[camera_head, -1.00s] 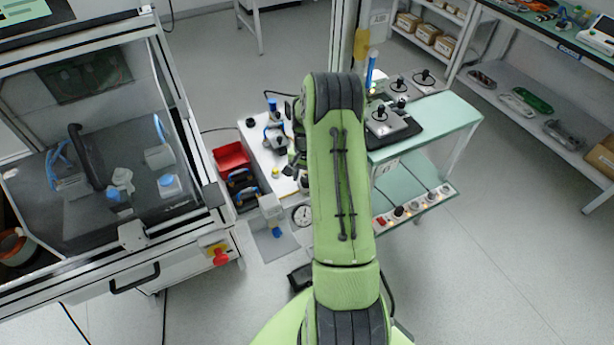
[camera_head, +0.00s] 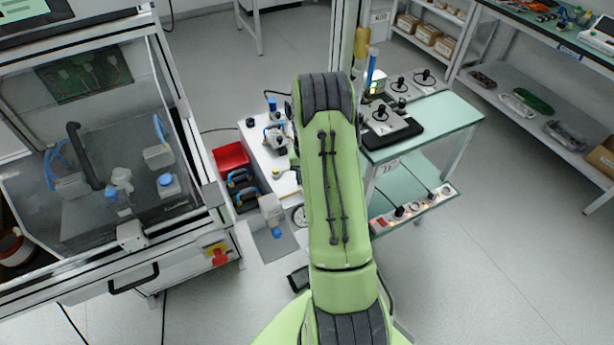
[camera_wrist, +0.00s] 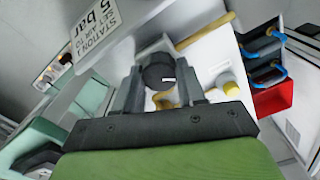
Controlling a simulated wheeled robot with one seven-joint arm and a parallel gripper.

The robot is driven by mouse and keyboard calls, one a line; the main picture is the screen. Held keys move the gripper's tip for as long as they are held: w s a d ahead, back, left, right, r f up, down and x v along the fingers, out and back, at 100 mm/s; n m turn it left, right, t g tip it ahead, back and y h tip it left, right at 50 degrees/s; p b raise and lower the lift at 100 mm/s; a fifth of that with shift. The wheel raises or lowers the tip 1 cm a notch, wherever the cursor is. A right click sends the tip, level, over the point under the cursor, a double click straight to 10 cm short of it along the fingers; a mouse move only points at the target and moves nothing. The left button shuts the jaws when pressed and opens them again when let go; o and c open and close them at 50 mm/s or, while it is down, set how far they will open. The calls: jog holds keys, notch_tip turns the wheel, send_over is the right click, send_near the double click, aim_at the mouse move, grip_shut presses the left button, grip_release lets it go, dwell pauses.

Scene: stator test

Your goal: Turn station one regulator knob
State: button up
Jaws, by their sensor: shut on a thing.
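The regulator knob (camera_wrist: 153,70) is a dark round knob with a white mark. In the wrist view it sits between the two grey fingers of my gripper (camera_wrist: 158,76), which is shut on it. The knob is on a white station that also carries brass-yellow fittings (camera_wrist: 164,100). A white sign (camera_wrist: 97,27) beside it reads "STATION", "SET AIR TO" and "5 bar"; the station number is hard to read. In the head view my green arm hides the knob and my gripper. A round gauge (camera_head: 299,215) shows partly at the arm's left edge.
A red bin (camera_head: 231,157) and blue-handled parts (camera_head: 242,186) stand left of the station. A green-topped cart (camera_head: 450,113) with joystick devices is close on the right. A glazed machine enclosure (camera_head: 100,180) fills the left. Open floor lies at the lower right.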

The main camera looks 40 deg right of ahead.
jog(key=o, duration=1.1)
jog(key=shift+c, duration=0.2)
notch_tip(320, 180, up, 16)
jog(key=p, duration=0.3)
jog(key=shift+f, duration=0.1)
